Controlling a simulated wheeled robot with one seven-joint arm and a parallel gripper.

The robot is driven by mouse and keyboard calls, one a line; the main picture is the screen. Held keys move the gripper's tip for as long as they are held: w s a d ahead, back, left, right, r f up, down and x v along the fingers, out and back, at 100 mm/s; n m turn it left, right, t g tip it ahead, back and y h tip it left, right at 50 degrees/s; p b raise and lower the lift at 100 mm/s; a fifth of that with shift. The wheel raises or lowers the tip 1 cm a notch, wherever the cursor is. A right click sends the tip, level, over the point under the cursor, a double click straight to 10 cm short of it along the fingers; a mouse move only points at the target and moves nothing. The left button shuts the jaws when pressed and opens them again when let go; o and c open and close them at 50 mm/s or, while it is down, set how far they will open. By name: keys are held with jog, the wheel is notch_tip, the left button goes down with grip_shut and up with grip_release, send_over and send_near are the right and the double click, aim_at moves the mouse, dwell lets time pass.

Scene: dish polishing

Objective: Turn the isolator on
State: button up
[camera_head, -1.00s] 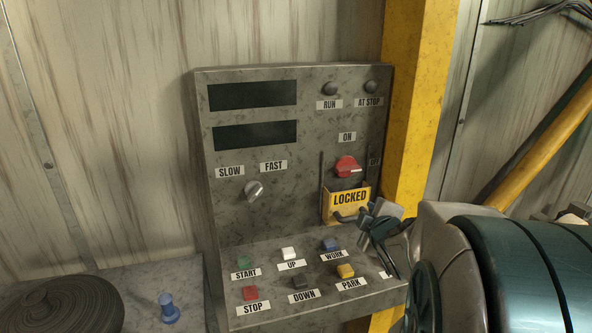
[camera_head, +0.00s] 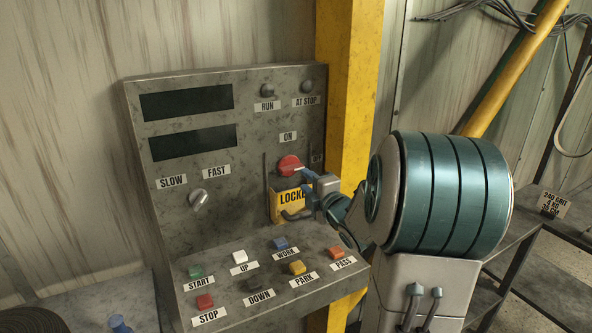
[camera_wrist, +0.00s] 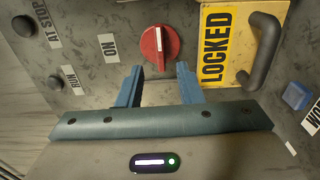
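The isolator is a red rotary knob (camera_head: 290,164) on the upright panel, under the ON label (camera_head: 288,137) and above a yellow LOCKED plate (camera_head: 284,207) with a dark handle. In the wrist view the knob (camera_wrist: 160,45) has a white line lying crosswise to the direction of the ON label (camera_wrist: 111,47). My gripper (camera_head: 309,183) is just to the right of the knob in the head view. In the wrist view its two blue fingers (camera_wrist: 160,67) are apart and empty, their tips near the knob's lower edge. I cannot tell whether they touch it.
The handle (camera_wrist: 262,52) on the LOCKED plate sticks out beside my gripper in the wrist view. A sloped shelf of labelled buttons (camera_head: 270,265) lies below. A yellow post (camera_head: 350,100) stands behind the panel at right. A speed knob (camera_head: 198,198) is at left.

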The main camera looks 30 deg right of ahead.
aim_at(294, 170)
jog(key=w+p, duration=0.1)
jog(key=w, duration=0.5)
jog(key=shift+w+a, duration=0.1)
jog(key=shift+w, duration=0.3)
grip_shut()
